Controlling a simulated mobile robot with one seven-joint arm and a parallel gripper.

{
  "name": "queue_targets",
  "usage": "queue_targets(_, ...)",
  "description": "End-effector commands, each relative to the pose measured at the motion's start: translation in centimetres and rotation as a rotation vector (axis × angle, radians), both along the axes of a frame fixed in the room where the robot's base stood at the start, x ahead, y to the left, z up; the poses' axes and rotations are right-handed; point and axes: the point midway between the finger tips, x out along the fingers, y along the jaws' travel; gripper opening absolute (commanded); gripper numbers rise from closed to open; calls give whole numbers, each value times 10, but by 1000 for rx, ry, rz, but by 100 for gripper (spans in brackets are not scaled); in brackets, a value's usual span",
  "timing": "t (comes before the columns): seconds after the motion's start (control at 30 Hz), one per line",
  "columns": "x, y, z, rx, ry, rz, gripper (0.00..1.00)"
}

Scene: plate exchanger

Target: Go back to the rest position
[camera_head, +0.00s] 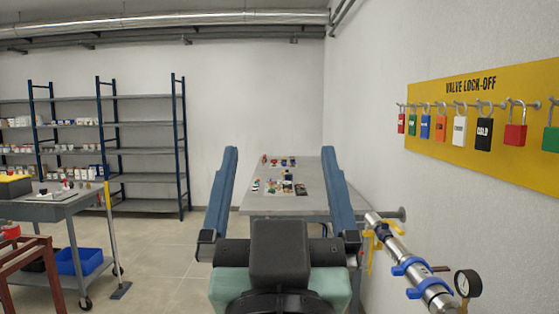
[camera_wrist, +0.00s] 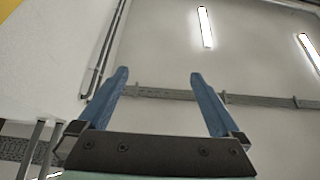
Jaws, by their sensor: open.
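My gripper (camera_head: 282,158) is in the lower middle of the head view, with its two blue fingers spread wide apart and nothing between them. In the wrist view my gripper (camera_wrist: 158,76) is also open and empty, and the fingers point up towards the ceiling and wall. Seen from the head, the fingers frame a grey table (camera_head: 262,205) standing well beyond them. No object touches the fingers.
A steel pipe (camera_head: 395,246) with blue clamps and a pressure gauge (camera_head: 467,283) runs close on the right. A yellow lock-off board (camera_head: 462,135) with several padlocks hangs on the right wall. A grey cart (camera_head: 65,205) and shelves (camera_head: 140,150) stand left.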

Motion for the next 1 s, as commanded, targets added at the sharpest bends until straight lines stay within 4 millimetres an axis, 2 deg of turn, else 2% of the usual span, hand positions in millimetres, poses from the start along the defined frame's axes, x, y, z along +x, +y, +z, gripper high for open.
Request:
queue_targets(0.03, -21, 0, 24, 1, -90, 1, 100)
queue_targets(0.1, -43, 0, 46, 2, -178, 1, 100)
queue_targets(0.23, -64, 0, 64, 3, -258, 2, 100)
queue_targets(0.53, -65, 0, 65, 3, -263, 2, 100)
queue_targets(0.63, -65, 0, 73, 3, -262, 2, 100)
queue_targets(1.0, -64, 1, 146, 2, -261, 3, 100)
